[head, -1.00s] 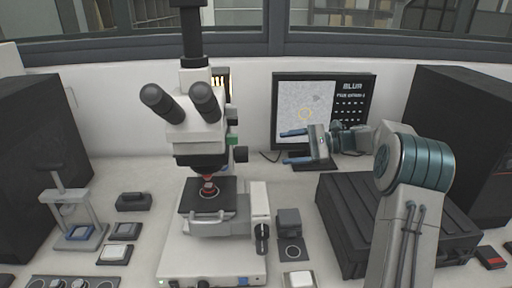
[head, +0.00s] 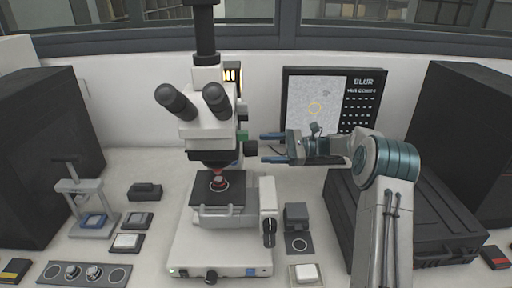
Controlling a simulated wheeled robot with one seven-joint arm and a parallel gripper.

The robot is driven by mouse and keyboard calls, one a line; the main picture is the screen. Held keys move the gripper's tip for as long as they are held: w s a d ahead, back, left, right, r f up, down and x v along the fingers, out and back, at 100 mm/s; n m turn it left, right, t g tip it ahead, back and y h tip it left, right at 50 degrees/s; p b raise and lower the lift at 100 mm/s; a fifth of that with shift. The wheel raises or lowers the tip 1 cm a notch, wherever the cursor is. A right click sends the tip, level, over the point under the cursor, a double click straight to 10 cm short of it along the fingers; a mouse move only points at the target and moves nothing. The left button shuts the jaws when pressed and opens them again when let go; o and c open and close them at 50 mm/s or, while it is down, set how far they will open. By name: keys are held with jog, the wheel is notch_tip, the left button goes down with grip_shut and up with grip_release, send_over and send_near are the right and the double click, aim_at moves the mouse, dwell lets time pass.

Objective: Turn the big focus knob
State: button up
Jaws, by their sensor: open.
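The white microscope (head: 204,132) stands upright at the centre. A round black side knob (head: 250,148) sticks out from its right side at mid-height; it looks like the big focus knob. My gripper (head: 264,148) is open, with two blue fingers pointing left. The fingertips are just right of this knob, one above and one below its level in the picture. I cannot tell whether they touch it or differ in depth. Another black knob (head: 269,228) sits low on the white block by the stage.
A monitor (head: 360,100) reading "BLUR" with a yellow circle stands behind my arm. A black ribbed case (head: 425,225) lies at right. A small black block (head: 296,215) and a white-topped piece (head: 307,273) stand right of the microscope. A small press (head: 84,190) stands at left.

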aim_at(256, 148)
jog(key=shift+a, duration=2.05)
jog(key=c, duration=1)
jog(key=shift+f+n+b, duration=0.2)
jog(key=shift+n+b, duration=0.7)
jog(key=shift+b, duration=0.1)
jog(key=shift+r+n+b, duration=0.25)
jog(key=shift+n+b, duration=0.25)
jog(key=shift+n, duration=0.3)
jog(key=o, duration=1)
jog(key=shift+d, duration=0.1)
jog(key=d, duration=1.3)
jog(key=shift+w+d+b, duration=0.15)
jog(key=shift+d+b, duration=0.2)
jog(key=shift+b, duration=0.1)
